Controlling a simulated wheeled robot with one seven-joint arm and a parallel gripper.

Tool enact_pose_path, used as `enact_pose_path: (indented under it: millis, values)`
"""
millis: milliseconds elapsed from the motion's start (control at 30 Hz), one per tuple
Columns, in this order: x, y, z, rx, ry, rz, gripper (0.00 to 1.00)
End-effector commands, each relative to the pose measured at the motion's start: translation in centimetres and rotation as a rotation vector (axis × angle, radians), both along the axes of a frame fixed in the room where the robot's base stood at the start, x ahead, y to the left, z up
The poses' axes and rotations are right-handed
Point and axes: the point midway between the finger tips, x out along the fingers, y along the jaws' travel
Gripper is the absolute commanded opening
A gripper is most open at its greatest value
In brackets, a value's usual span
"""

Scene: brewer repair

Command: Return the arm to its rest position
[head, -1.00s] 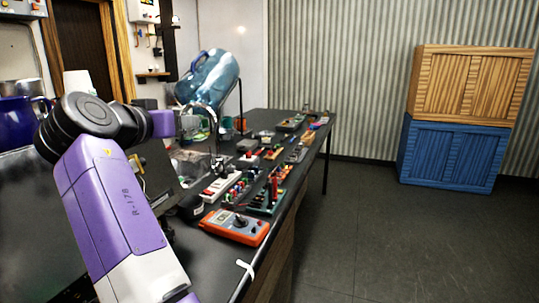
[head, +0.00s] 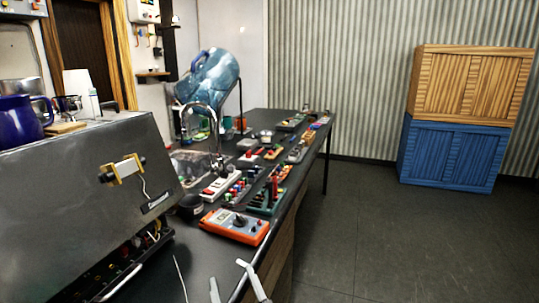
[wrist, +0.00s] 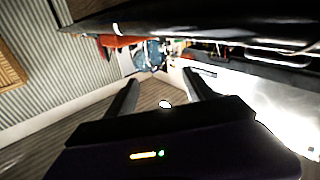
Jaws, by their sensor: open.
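My gripper (wrist: 161,78) shows in the wrist view with its two dark fingers apart and nothing between them. The head view shows two pale slender pieces at its bottom edge, in front of the bench; I cannot tell for sure whether they are my fingertips. The rest of my arm is out of the head view. The wrist view looks past the fingers toward the floor, the corrugated wall and the underside of a dark edge.
The grey brewer (head: 90,175) stands at left with wiring exposed below. An orange meter (head: 234,226) and several tools lie on the dark bench (head: 208,258). A blue water jug (head: 213,78) is behind. Stacked wooden and blue cabinets (head: 447,153) stand right; the floor (head: 400,240) between is clear.

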Motion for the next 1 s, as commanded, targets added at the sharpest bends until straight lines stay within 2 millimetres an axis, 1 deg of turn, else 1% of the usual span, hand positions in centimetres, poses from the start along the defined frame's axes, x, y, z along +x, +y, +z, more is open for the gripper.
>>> enact_pose_path:
  millis: [33, 133, 267, 400, 567, 700, 900, 967, 1000]
  values:
    - [-1.7, -1.6, -1.3, 0.003, 0.000, -0.003, 0.62]
    - [-4.9, -4.4, -2.7, 0.017, -0.013, -0.006, 0.62]
    - [-9.2, -8.0, -4.1, 0.035, -0.023, -0.021, 0.62]
    - [-14.0, -11.8, -4.8, 0.053, -0.029, -0.049, 0.62]
    - [-19.4, -15.7, -5.1, 0.072, -0.021, -0.089, 0.62]
    - [-24.1, -18.8, -4.9, 0.086, -0.002, -0.133, 0.62]
    - [-30.3, -22.6, -4.5, 0.102, 0.061, -0.207, 0.62]
    - [-32.1, -23.5, -4.5, 0.106, 0.091, -0.230, 0.62]
    - [-33.3, -24.1, -4.5, 0.107, 0.115, -0.247, 0.62]
